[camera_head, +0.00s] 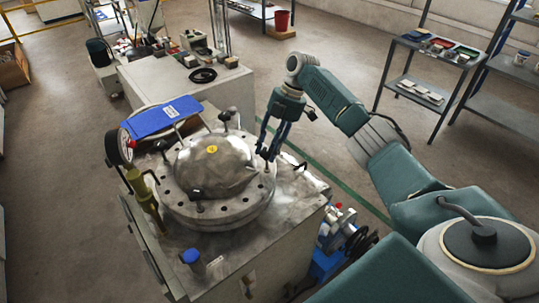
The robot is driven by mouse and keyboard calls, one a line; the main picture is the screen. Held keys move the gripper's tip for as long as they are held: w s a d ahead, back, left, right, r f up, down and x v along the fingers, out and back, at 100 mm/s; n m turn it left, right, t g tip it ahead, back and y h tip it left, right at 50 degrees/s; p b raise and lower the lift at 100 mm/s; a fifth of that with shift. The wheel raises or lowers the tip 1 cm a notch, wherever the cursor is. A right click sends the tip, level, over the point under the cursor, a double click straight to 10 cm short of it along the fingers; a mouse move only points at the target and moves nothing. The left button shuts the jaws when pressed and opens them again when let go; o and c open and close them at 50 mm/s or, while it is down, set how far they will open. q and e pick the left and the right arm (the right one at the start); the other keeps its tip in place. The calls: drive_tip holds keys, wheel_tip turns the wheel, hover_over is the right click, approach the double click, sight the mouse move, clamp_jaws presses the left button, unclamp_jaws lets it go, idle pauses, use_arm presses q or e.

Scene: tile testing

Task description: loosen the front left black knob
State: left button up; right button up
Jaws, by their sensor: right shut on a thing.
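A round metal vessel with a domed lid (215,165) and a bolted flange (225,213) stands on a grey metal cabinet. Black knobs stand around the dome: one at the back (225,117), one at the left (162,146), one at the front (198,196). My right gripper (267,151) reaches down to the right edge of the flange. It is shut on a black knob there, mostly hidden by the fingers. I cannot tell how tight the knob is. My left gripper is not in view.
A pressure gauge (126,144) and a brass-coloured fitting (143,192) stand left of the vessel. A blue plate (162,117) lies behind the dome. A blue-capped part (191,257) stands at the cabinet front. Shelves with trays (440,46) stand back right; open floor lies between.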

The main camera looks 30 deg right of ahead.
drive_tip(key=shift+w+a+r+n+g+b, duration=0.15)
drive_tip(key=shift+n+g+b, duration=0.15)
drive_tip(key=shift+n+b, duration=0.45)
drive_tip(key=o, duration=1.1)
drive_tip(key=shift+o, duration=0.2)
drive_tip(key=shift+r, duration=0.1)
drive_tip(key=v, duration=1.1)
drive_tip(key=shift+r, duration=0.4)
drive_tip(key=shift+f, duration=0.1)
